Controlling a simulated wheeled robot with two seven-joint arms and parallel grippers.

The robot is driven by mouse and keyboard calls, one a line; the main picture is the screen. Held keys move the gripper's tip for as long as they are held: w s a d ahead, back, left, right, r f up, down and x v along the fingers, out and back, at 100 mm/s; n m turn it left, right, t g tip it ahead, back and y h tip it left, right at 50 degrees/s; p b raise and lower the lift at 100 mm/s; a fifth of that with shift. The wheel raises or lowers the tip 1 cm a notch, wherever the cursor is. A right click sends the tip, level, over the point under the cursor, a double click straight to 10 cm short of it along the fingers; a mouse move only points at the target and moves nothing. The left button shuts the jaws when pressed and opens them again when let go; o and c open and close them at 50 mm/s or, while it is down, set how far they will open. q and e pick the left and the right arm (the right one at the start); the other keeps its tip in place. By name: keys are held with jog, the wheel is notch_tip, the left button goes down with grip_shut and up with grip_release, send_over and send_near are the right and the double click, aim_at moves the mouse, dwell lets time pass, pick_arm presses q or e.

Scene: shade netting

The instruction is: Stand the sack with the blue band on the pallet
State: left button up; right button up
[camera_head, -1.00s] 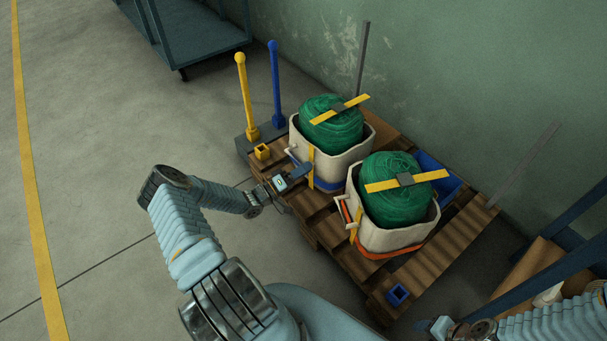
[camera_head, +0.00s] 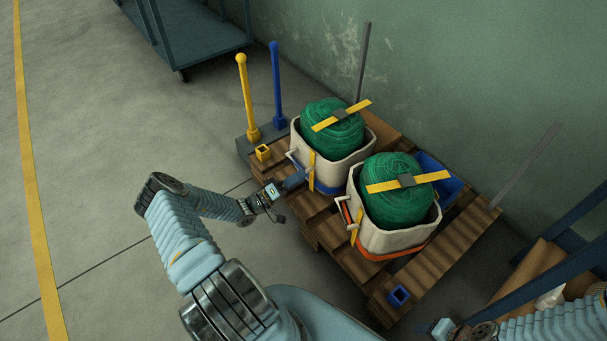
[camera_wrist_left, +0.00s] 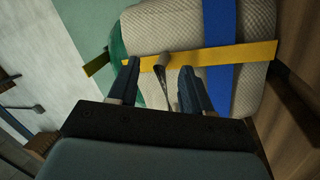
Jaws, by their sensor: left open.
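The sack with the blue band (camera_head: 342,174) stands upright on the wooden pallet (camera_head: 452,241), at its far left part. It is cream, with a green netting bundle (camera_head: 325,112) filling its top and a yellow strap over it. My left gripper (camera_head: 294,181) is open at the sack's near left side, by its pale handle. In the left wrist view, a grey-beige loop (camera_wrist_left: 165,80) shows between the open fingers (camera_wrist_left: 158,85), in front of the sack's blue band (camera_wrist_left: 219,60); whether they touch it I cannot tell. My right gripper (camera_head: 440,327) is at the bottom edge, its jaws unclear.
A second sack with an orange band (camera_head: 385,240) stands close on the right. Yellow (camera_head: 246,95) and blue (camera_head: 276,85) posts rise at the pallet's left corner. Grey stakes stand near the green wall. Open floor lies left.

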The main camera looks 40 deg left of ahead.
pick_arm(q)
jog(key=v, duration=0.9)
jog(key=d+f+m+g+h, duration=0.3)
jog(key=d+g+h, duration=0.55)
jog(key=d, duration=1.25)
jog(key=s+d+f+m+g+y, duration=0.2)
jog(key=s+d+m+g+y, duration=0.1)
jog(key=s+d+g+y, duration=0.8)
jog(key=r, duration=0.1)
jog(key=r+t+y, duration=0.1)
jog(key=r, duration=0.2)
jog(key=shift+w+d+t+y, duration=0.2)
jog(key=shift+d+t+y, duration=0.05)
jog(key=shift+y, duration=0.1)
